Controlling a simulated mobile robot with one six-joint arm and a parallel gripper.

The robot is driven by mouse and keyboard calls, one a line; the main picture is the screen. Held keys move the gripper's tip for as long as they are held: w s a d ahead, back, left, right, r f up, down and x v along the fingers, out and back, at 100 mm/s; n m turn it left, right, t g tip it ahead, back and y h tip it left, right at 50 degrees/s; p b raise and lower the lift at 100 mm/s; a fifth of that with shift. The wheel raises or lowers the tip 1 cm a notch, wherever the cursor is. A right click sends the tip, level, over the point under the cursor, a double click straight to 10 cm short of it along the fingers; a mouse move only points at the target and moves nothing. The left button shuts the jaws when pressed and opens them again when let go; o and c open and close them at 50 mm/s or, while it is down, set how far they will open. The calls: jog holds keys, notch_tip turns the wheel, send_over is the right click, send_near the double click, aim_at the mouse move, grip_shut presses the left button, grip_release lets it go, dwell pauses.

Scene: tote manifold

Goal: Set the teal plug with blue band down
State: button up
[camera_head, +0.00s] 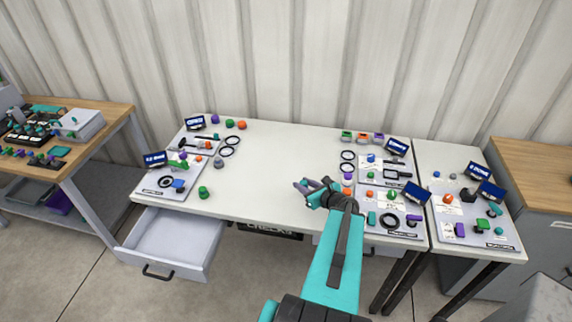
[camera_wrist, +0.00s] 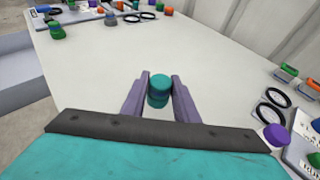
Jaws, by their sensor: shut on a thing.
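My gripper (camera_wrist: 159,100) is shut on the teal plug (camera_wrist: 159,83), which sits upright between the two purple-grey fingers in the wrist view. A darker ring shows around its middle; its exact colour is hard to tell. In the head view my gripper (camera_head: 306,187) is over the front middle of the white table (camera_head: 270,155). There the plug is too small to pick out beside the fingers. Bare white tabletop lies behind and around the plug. I cannot tell whether its underside touches the table.
Boards with plugs, rings and blue signs stand at the left (camera_head: 155,180) and right (camera_head: 385,205) of the table. A purple plug (camera_wrist: 277,134) and black rings (camera_wrist: 271,112) lie right of my gripper. An open drawer (camera_head: 175,240) juts out at front left. The table's middle is clear.

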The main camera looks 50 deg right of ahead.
jog(key=shift+d, duration=0.1)
jog(key=w+d+b, duration=0.1)
jog(key=b, duration=0.1)
jog(key=shift+w+d+f+b, duration=0.3)
jog(key=shift+w+d+b, duration=0.1)
jog(key=shift+w+b, duration=0.1)
jog(key=shift+b, duration=0.6)
jog(key=d+b, duration=0.1)
jog(key=b, duration=0.5)
jog(key=w+d+b, duration=0.1)
jog(key=b, duration=0.5)
jog(key=shift+w+f, duration=0.15)
jog(key=shift+w, duration=0.15)
jog(key=b, duration=0.2)
jog(key=w+d+b, duration=0.1)
jog(key=b, duration=0.2)
jog(key=shift+w+d+b, duration=0.2)
jog(key=shift+d+b, duration=0.1)
jog(key=shift+w+d+b, duration=0.1)
jog(key=shift+d+b, duration=0.05)
jog(key=shift+b, duration=0.45)
jog(key=shift+w+d+f+p, duration=0.1)
jog(key=shift+w+d+p, duration=0.2)
jog(key=shift+w+d, duration=1)
jog(key=shift+w+d+f+p, duration=0.1)
jog(key=shift+w+d+p, duration=0.15)
jog(key=shift+w+d, duration=0.95)
jog(key=shift+s+d, duration=0.15)
jog(key=shift+d, duration=0.05)
